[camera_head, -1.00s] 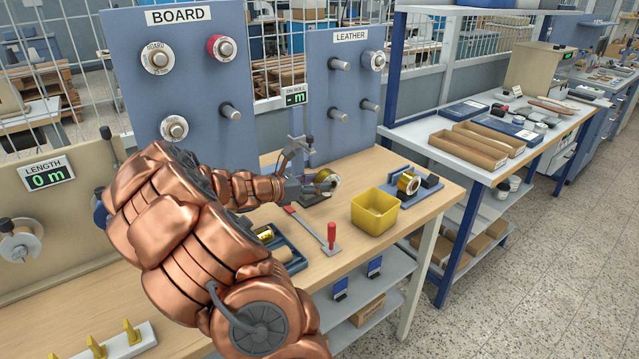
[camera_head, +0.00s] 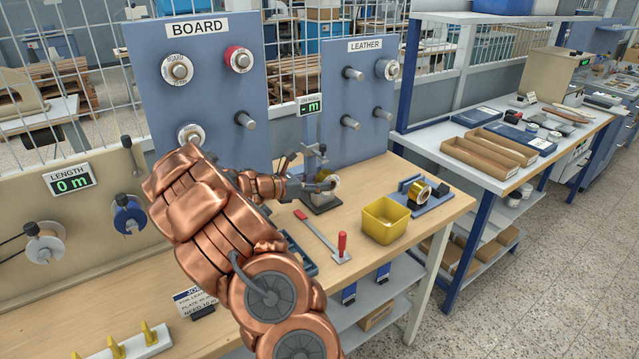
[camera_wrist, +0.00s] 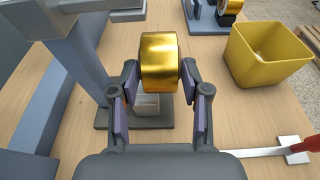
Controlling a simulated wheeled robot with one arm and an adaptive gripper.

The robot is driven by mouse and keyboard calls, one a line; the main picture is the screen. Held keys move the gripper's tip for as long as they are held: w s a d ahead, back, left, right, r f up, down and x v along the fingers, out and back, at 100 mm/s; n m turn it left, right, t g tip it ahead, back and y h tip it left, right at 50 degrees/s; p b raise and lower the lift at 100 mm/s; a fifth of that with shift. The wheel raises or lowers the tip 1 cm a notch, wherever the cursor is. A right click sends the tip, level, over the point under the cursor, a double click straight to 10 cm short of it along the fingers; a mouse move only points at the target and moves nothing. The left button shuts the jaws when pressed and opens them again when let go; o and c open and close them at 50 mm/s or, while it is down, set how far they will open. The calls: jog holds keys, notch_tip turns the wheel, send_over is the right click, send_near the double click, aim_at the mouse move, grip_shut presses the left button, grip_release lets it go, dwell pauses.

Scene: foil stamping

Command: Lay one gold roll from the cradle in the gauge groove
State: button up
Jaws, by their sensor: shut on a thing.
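My gripper (camera_head: 323,185) is shut on a gold roll (camera_head: 331,182) at the gauge, a small grey stand (camera_head: 313,160) on a dark base (camera_head: 322,204). In the wrist view the gold roll (camera_wrist: 160,62) sits between the two fingers of my gripper (camera_wrist: 159,78), above a light grey block (camera_wrist: 147,104) on the dark base. I cannot tell whether the roll touches the block; the groove is hidden. Another gold roll (camera_head: 418,192) lies on a blue holder (camera_head: 438,202) at the right. A blue tray (camera_head: 300,256) is mostly hidden behind my arm.
A yellow bin (camera_head: 384,222) stands right of the gauge. The BOARD (camera_head: 205,75) and LEATHER (camera_head: 362,90) panels stand behind.

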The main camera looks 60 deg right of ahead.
jog(key=shift+w+d+p, duration=0.3)
jog(key=shift+w+p, duration=0.05)
jog(key=shift+w, duration=0.2)
jog(key=shift+w+d+p, duration=0.3)
jog(key=shift+w, duration=0.2)
jog(key=shift+f+b, duration=0.45)
jog(key=shift+f, duration=0.3)
jog(key=shift+s, duration=0.1)
jog(key=o, duration=1.4)
jog(key=shift+o, duration=0.2)
jog(key=v, duration=1.2)
